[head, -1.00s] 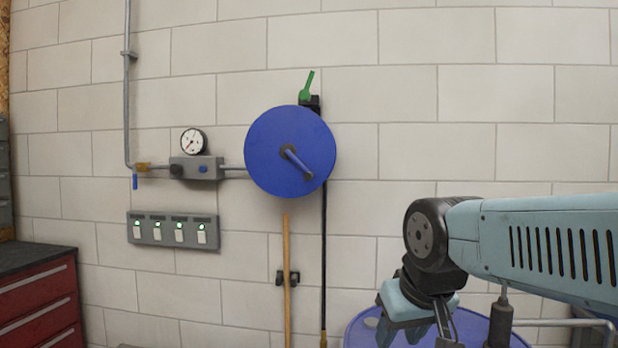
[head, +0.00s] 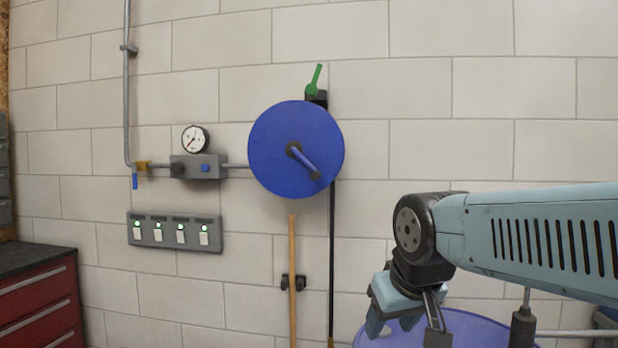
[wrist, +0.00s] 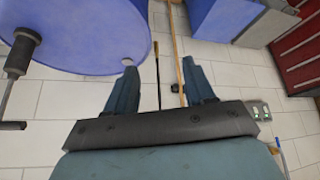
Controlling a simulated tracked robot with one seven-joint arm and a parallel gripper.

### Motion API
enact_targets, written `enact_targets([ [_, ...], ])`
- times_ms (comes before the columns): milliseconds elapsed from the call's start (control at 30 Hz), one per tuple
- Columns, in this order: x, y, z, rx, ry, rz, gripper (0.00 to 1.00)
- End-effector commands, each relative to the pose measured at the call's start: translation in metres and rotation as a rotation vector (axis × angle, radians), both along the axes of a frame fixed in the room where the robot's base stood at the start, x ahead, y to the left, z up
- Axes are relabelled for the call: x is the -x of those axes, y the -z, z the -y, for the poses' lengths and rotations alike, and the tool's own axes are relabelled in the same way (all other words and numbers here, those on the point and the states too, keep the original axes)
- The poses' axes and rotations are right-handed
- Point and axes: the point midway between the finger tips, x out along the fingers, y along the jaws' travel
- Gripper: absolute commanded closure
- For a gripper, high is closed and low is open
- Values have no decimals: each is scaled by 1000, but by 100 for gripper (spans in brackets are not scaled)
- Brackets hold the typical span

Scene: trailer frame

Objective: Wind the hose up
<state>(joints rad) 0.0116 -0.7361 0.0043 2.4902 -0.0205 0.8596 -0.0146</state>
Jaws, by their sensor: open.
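The hose reel is a blue disc (head: 270,145) on the wall, with a crank handle (head: 304,160) slanting from its hub to the lower right. A green lever (head: 315,78) tilts on a black fitting above the reel. My gripper (head: 405,322) is open and empty, low and right of the reel, well apart from the crank.
A blue drum (head: 475,328) stands below and behind my arm; it also shows in the wrist view (wrist: 80,35). A gauge (head: 195,139), a switch panel (head: 175,232) and red drawers (head: 45,308) are to the left.

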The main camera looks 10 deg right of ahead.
Motion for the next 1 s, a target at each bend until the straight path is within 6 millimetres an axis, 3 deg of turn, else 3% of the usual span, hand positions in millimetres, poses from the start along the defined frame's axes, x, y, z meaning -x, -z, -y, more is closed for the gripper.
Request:
enact_targets([
  [167,-58,-27,23,153,-48,152,46],
  [300,-119,-61,45,336,-130,318,46],
  [600,-235,-130,67,715,-394,643,46],
  [800,-294,-161,66,925,-609,850,46],
  [1000,-330,-175,59,1072,-812,1047,46],
])
